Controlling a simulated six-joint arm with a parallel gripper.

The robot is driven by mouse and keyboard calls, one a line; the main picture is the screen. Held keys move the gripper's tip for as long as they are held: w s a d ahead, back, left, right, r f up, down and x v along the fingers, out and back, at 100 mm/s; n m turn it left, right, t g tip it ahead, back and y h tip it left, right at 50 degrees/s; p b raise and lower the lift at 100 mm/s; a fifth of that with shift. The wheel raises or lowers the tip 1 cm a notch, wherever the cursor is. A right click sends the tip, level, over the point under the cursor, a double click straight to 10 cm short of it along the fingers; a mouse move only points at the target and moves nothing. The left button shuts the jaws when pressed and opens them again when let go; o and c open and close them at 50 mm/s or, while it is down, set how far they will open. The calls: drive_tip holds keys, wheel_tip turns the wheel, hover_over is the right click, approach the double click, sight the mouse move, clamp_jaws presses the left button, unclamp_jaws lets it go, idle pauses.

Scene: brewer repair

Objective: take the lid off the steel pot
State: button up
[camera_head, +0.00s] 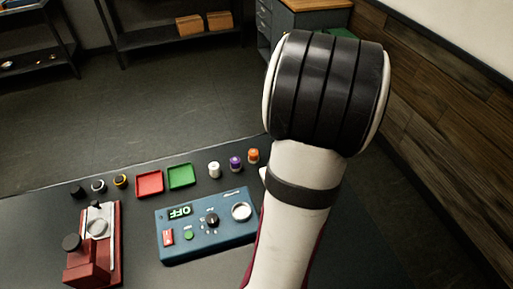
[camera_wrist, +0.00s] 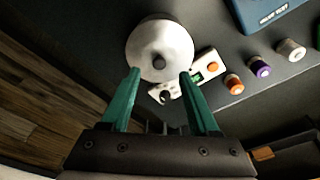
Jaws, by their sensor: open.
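The steel pot's round lid (camera_wrist: 160,42) shows from above in the wrist view, pale metal with a dark knob (camera_wrist: 159,62) at its middle. The pot body under it is hidden, and in the head view my arm covers that area. My gripper (camera_wrist: 160,72) has two green fingers, open and apart, one on each side of the knob in the picture. Nothing is between them in their grip. I cannot tell how high the fingertips are above the lid.
Orange (camera_head: 253,155), purple (camera_head: 235,163) and white (camera_head: 214,169) capped pieces stand nearby. A blue control box (camera_head: 207,224), red tray (camera_head: 149,183), green tray (camera_head: 181,176) and red machine (camera_head: 88,262) are farther left.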

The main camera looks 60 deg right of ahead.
drive_tip(key=f, duration=0.2)
drive_tip(key=d+f, duration=0.1)
drive_tip(key=f, duration=0.2)
clamp_jaws()
